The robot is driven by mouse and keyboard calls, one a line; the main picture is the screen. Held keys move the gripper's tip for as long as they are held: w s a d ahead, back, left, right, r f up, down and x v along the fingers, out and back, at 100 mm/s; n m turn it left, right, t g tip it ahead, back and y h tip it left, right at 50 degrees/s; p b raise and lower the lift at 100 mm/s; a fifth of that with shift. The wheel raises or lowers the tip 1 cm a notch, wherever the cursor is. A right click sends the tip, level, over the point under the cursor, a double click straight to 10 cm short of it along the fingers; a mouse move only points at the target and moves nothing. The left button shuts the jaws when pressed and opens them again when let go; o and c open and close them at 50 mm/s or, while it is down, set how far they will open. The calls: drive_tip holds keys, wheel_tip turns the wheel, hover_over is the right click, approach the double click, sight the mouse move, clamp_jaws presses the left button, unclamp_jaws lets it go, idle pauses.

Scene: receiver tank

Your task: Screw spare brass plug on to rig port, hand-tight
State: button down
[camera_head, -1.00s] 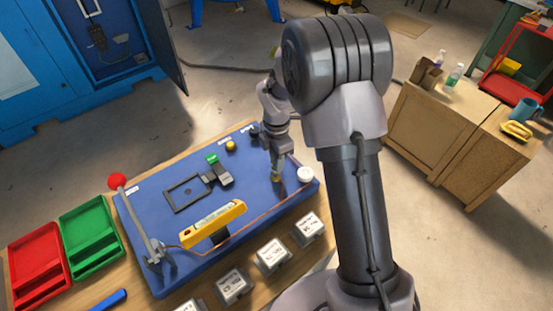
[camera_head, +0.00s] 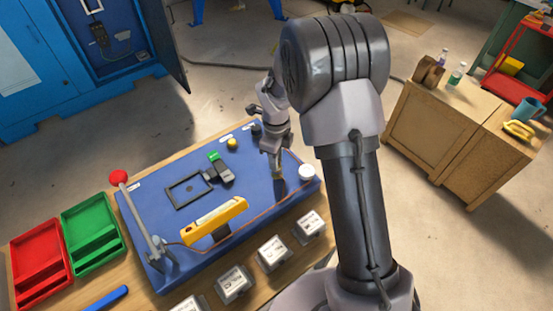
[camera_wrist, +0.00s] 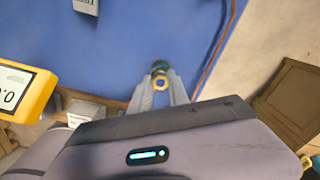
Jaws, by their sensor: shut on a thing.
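My gripper (camera_head: 277,174) points down over the right part of the blue rig board (camera_head: 150,215). A small dark, round fitting (camera_wrist: 159,65) shows just beyond the plug and may be the rig port. I cannot tell whether the plug touches it or how far it is threaded.
A white round knob (camera_head: 306,172) stands just right of my gripper, with a thin copper-coloured line running by it. A yellow display meter (camera_head: 214,216), a red-knobbed lever (camera_head: 118,177) and a black frame (camera_head: 189,190) stand on the board. Several grey boxes (camera_head: 273,253) line its front.

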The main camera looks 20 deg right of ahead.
drive_tip(key=m, duration=0.4)
drive_tip(key=shift+d, duration=0.1)
drive_tip(key=c, duration=1.2)
unclamp_jaws()
